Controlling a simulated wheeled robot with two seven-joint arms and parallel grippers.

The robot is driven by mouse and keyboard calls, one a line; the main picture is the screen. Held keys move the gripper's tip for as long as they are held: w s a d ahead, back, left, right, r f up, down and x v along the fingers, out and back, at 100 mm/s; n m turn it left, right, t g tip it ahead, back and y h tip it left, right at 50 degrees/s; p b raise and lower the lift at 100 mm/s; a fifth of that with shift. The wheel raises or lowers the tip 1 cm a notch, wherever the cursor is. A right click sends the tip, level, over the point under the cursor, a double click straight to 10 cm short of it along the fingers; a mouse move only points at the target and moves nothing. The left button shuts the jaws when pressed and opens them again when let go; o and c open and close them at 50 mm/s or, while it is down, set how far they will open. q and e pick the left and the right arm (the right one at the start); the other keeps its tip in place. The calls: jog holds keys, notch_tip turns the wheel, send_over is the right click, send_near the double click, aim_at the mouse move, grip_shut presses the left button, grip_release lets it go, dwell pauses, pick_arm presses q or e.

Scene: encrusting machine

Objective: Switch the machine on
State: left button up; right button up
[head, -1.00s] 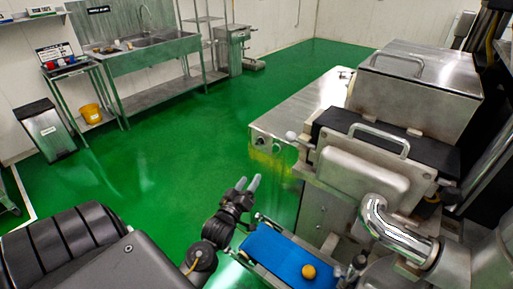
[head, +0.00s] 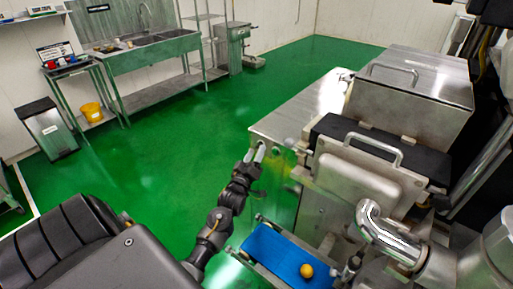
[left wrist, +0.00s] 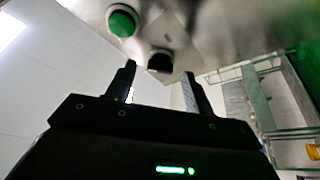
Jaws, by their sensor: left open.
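The steel encrusting machine (head: 375,165) stands at the right in the head view. My left gripper (head: 257,152) is at the low front end of its steel housing (head: 305,112), with its fingers pointing at the control face. In the left wrist view a round green button (left wrist: 123,20) with a pale rim sits on the metal face. A dark round control (left wrist: 160,62) is lower and to its right, seen between the fingertips. My left gripper (left wrist: 160,82) is open and empty. I cannot tell whether a finger touches the face. My right gripper is not in view.
A blue conveyor belt (head: 270,252) with an orange-yellow ball (head: 307,271) lies right of my left arm. A steel sink table (head: 150,55), a side table with a yellow bucket (head: 91,111) and a bin (head: 48,130) stand along the wall. The green floor (head: 180,130) between is clear.

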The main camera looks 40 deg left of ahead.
pick_arm(q)
jog(key=shift+w+a+r, duration=0.2)
jog(key=shift+w, duration=0.45)
jog(key=c, duration=1)
